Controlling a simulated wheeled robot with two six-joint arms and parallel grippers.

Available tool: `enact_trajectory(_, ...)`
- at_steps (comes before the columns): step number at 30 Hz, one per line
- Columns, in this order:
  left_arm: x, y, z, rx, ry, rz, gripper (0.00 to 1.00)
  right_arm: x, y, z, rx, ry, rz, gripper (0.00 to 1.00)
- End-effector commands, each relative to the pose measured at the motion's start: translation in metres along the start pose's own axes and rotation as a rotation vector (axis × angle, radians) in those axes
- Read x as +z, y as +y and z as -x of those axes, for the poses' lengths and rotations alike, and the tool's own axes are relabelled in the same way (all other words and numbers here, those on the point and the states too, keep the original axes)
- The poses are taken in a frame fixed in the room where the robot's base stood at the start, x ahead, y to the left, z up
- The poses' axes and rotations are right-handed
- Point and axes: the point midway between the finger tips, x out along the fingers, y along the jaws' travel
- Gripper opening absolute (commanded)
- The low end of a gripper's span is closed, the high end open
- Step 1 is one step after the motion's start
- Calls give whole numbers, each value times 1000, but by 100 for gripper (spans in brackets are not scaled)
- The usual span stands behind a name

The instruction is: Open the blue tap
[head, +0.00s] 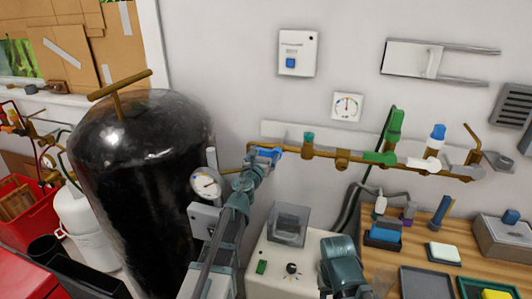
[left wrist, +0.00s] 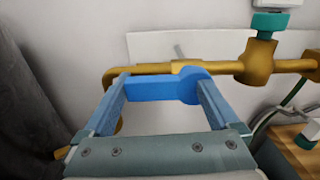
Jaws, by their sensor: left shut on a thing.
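The blue tap (head: 268,152) sits at the left end of the brass pipe on the wall. In the left wrist view, its blue handle (left wrist: 165,89) lies crosswise between my fingers. My left gripper (head: 258,160) reaches up to it from below; in the left wrist view the gripper (left wrist: 163,95) is shut on the handle, with one finger at each end of it. My right arm shows at the bottom of the head view, but its fingertips cannot be made out.
The brass pipe (head: 342,160) runs right with a teal tap (head: 308,138), a green tap (head: 390,140) and a white-and-blue tap (head: 432,145). A large black tank (head: 140,170) stands left. A white machine (head: 268,248) and a wooden bench (head: 408,262) stand below.

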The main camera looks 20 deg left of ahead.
Motion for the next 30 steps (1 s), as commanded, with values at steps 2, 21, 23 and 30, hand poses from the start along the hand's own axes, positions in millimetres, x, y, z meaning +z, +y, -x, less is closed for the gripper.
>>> enact_trajectory(2, 0, 0, 0, 1, 0, 0, 33, 0, 0, 0, 0, 0, 0, 50)
enact_trajectory(21, 2, 0, 0, 1, 0, -69, 0, 0, 0, 2, 0, 0, 0, 50)
enact_trajectory(23, 2, 0, 0, 1, 0, -70, 97, 0, 0, 2, 0, 0, 0, 50)
enact_trajectory(30, 2, 0, 0, 0, 0, -66, 100, 0, 0, 2, 0, 0, 0, 50)
